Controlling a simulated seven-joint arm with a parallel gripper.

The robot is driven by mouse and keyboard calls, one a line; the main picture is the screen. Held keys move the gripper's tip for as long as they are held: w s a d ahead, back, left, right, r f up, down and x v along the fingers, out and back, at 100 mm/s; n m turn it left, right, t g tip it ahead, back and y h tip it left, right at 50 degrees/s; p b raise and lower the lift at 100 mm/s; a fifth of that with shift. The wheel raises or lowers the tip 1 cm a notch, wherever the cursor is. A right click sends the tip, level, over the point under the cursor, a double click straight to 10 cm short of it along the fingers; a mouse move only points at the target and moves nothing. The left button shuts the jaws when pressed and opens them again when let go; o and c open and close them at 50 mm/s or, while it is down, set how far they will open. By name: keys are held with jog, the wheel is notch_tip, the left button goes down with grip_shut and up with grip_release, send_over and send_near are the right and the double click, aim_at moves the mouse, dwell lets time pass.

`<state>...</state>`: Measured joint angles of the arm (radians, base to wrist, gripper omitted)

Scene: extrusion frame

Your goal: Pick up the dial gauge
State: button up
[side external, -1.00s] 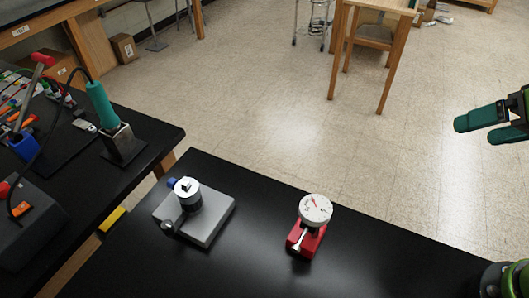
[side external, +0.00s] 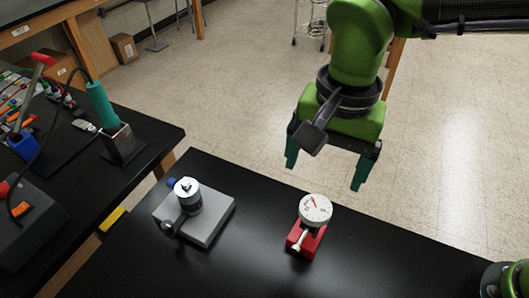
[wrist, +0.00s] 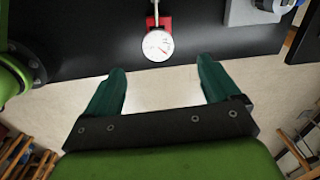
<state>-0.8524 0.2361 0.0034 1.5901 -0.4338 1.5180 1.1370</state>
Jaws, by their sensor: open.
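The dial gauge (side external: 315,210) has a round white face with a red needle. It stands on a red base (side external: 305,240) on the black table, and it also shows in the wrist view (wrist: 157,45) at the top middle. My gripper (side external: 325,173) is open and empty. In the side view it hangs above and behind the gauge, with its teal fingers pointing down. In the wrist view the fingers (wrist: 163,78) are spread apart, and the gauge appears beyond the tips, between their lines. The fingers do not touch it.
A grey block with a round knob-like device (side external: 195,210) stands to the gauge's left on the black table (side external: 250,270). A side bench (side external: 60,205) at left holds a teal-handled tool (side external: 101,105) in a stand. The table around the gauge is clear.

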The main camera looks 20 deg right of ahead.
aim_at(315, 208)
notch_tip(315, 208, down, 10)
jog(key=m, duration=0.4)
jog(key=shift+w, duration=0.15)
jog(key=f, duration=0.4)
jog(key=shift+w+d+f, duration=0.1)
jog(key=shift+w+d, duration=0.15)
jog(key=shift+d, duration=0.15)
jog(key=shift+f, duration=0.55)
grip_shut()
jog(key=shift+a+r, duration=0.1)
